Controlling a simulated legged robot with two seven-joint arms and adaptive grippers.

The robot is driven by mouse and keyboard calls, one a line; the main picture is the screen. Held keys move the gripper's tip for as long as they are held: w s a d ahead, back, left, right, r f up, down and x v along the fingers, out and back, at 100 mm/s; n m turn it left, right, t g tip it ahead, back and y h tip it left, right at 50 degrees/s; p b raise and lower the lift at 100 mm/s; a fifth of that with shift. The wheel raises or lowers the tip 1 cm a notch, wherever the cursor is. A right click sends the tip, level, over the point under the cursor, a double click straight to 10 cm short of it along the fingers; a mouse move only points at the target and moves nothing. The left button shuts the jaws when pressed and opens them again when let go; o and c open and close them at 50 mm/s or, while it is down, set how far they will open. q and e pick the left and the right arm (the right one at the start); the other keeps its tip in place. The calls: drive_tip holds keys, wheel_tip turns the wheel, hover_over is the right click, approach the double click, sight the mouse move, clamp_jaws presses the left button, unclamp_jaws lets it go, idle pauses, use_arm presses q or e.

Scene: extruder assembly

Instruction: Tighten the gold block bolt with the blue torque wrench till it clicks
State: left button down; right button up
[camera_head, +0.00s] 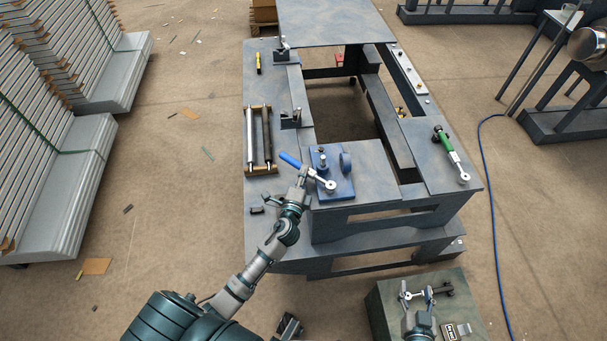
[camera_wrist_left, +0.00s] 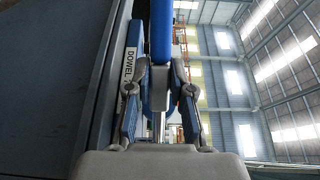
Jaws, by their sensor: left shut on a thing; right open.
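The blue torque wrench (camera_head: 290,160) is held over the blue fixture plate (camera_head: 345,187), its handle pointing up-left and its ring-shaped head over the plate. My left gripper (camera_head: 304,171) is shut on it. In the left wrist view the blue handle (camera_wrist_left: 160,35) stands between the fingers of that gripper (camera_wrist_left: 160,100). A small gold-coloured piece (camera_head: 402,112) shows at the bench's right rail; I cannot tell whether it is the gold block, and its bolt is too small to make out. My right gripper (camera_head: 416,297) is open over the low table at the lower right.
A green-handled wrench (camera_head: 444,140) lies on the bench's right plate. Rollers in a rack (camera_head: 258,138), a yellow tool (camera_head: 258,62) and black brackets (camera_head: 290,119) are on the left rail. A dark part (camera_head: 440,290) lies by my right gripper. The bench (camera_head: 375,160) has an open middle.

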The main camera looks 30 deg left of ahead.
use_arm(q)
drive_tip(key=shift+r, duration=0.3)
drive_tip(key=shift+r, duration=0.3)
drive_tip(key=shift+p, duration=0.4)
drive_tip(key=shift+r+p, duration=0.1)
drive_tip(key=shift+p, duration=0.45)
drive_tip(key=shift+r, duration=0.15)
idle(0.5)
drive_tip(key=shift+r, duration=0.1)
